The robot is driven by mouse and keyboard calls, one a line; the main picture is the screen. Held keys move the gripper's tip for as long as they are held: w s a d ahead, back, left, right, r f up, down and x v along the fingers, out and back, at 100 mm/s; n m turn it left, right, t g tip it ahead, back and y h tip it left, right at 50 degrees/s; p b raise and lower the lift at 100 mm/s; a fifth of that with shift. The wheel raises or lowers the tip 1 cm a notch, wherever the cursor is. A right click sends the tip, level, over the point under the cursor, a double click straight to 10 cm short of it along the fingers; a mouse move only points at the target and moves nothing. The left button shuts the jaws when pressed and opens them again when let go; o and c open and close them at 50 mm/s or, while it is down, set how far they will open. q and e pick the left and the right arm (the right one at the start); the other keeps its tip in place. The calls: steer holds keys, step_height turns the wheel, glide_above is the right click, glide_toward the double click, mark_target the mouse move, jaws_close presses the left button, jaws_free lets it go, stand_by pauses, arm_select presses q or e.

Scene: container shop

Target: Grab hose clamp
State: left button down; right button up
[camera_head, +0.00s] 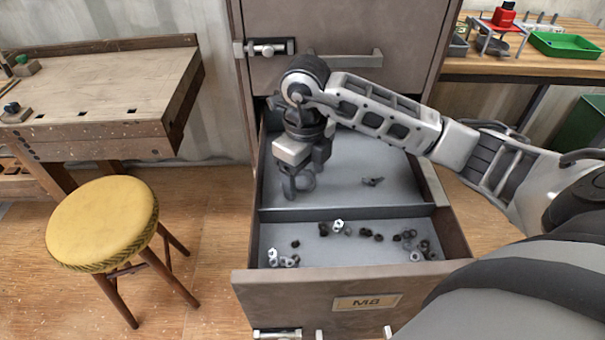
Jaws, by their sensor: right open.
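My right gripper (298,185) reaches down into the rear compartment of the open drawer (350,282), fingers pointing down and open. A grey ring-shaped piece (308,181), which looks like a hose clamp, shows right at the fingertips, partly hidden by them. I cannot tell whether the fingers touch it. A small dark grey metal piece (373,181) lies on the drawer floor to the right of the gripper; it is too small to identify. My left gripper is not in view.
A divider (350,212) splits the drawer; its front compartment holds several small nuts and rings (338,226). The cabinet (345,25) stands above. A yellow stool (103,222) and wooden workbench (110,95) are at left. A table with a green tray (565,45) is at right.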

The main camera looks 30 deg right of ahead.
steer(key=c, duration=1.1)
steer(key=shift+o, duration=0.2)
steer(key=shift+r, duration=0.15)
